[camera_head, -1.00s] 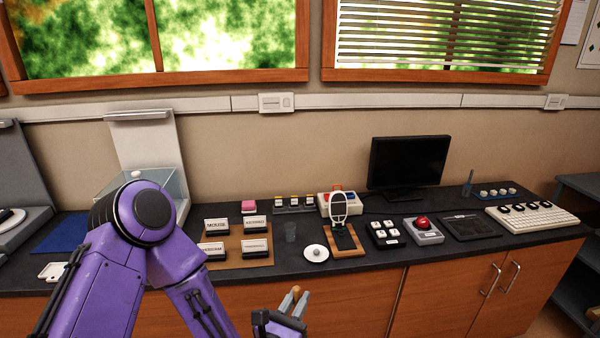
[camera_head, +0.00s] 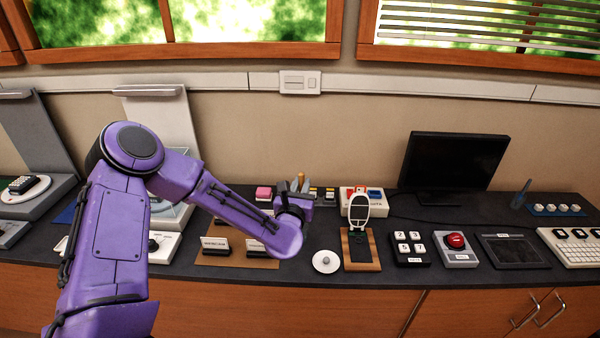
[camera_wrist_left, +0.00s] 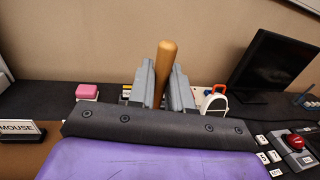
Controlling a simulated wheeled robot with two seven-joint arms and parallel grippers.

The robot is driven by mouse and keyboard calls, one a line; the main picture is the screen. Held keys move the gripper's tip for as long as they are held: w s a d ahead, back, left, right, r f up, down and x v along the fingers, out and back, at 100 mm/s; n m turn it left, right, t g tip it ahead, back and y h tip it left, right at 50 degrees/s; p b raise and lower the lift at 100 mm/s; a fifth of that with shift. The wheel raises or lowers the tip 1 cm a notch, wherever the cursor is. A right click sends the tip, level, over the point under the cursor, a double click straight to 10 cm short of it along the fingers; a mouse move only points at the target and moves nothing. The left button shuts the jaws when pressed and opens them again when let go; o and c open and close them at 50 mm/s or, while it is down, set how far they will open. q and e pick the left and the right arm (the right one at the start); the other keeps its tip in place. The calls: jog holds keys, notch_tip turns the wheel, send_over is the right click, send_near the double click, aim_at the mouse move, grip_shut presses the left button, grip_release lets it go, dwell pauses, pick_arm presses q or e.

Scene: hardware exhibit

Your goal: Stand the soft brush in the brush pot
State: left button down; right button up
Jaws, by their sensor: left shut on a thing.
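My left gripper (camera_head: 299,185) is over the middle of the counter, fingers pointing up and away from me. It is shut on the soft brush, whose wooden handle (camera_wrist_left: 165,66) sticks up between the two grey fingers in the left wrist view. The handle end also shows in the head view (camera_head: 301,178). The bristles are hidden. The brush pot is not visible now; the small dark cup seen on the counter earlier lies behind my left wrist. My right gripper is not in view.
A white round lidded thing (camera_head: 325,262), a mirror on a wooden base (camera_head: 360,235), a keypad (camera_head: 411,248) and a red button box (camera_head: 456,248) stand to the right. A pink block (camera_head: 263,193) is behind. Label blocks (camera_head: 216,245) are at left.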

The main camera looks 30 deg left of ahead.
pick_arm(q)
notch_tip(320, 180, down, 12)
jog(key=w+a+b, duration=0.1)
jog(key=w+b, duration=0.1)
jog(key=b, duration=0.7)
jog(key=shift+w+b, duration=0.15)
jog(key=shift+b, duration=0.2)
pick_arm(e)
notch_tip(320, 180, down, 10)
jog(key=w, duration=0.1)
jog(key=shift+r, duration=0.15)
pick_arm(q)
jog(key=c, duration=1)
grip_release()
jog(key=shift+o, duration=0.2)
